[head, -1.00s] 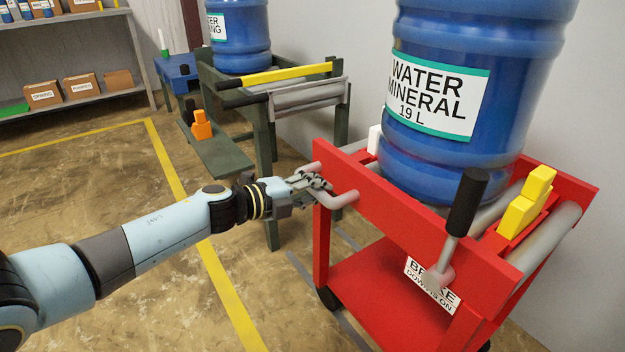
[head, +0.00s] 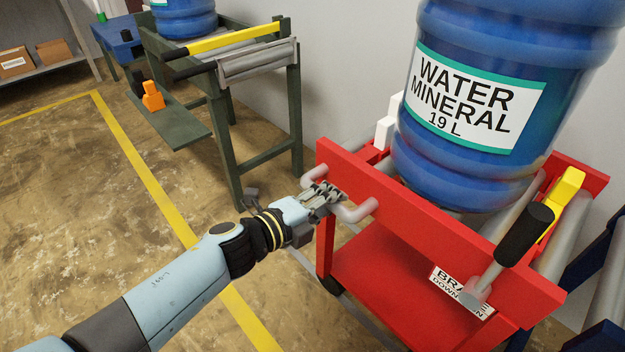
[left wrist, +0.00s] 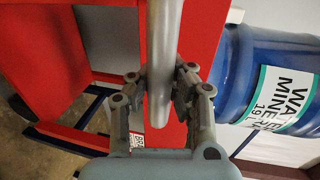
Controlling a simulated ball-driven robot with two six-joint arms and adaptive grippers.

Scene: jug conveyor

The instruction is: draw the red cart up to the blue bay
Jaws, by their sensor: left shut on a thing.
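The red cart (head: 345,270) stands at the right in the head view, with a large blue water jug (head: 460,170) upright on its rollers. My left gripper (head: 328,198) is shut on the grey handle (head: 358,211) at the cart's end. In the left wrist view the handle (left wrist: 162,60) lies between the fingers. A brake lever (head: 500,265) with a black grip sticks up at an angle beside the brake label. A dark blue frame with grey rollers (head: 603,290) shows partly at the right edge, beyond the cart. My right gripper is out of view.
A green roller stand (head: 225,135) with a yellow bar (head: 235,38) and another jug is behind, left of the cart. An orange item (head: 152,97) sits on its low shelf. A yellow floor line (head: 150,175) runs across open floor at left. A grey wall stands behind.

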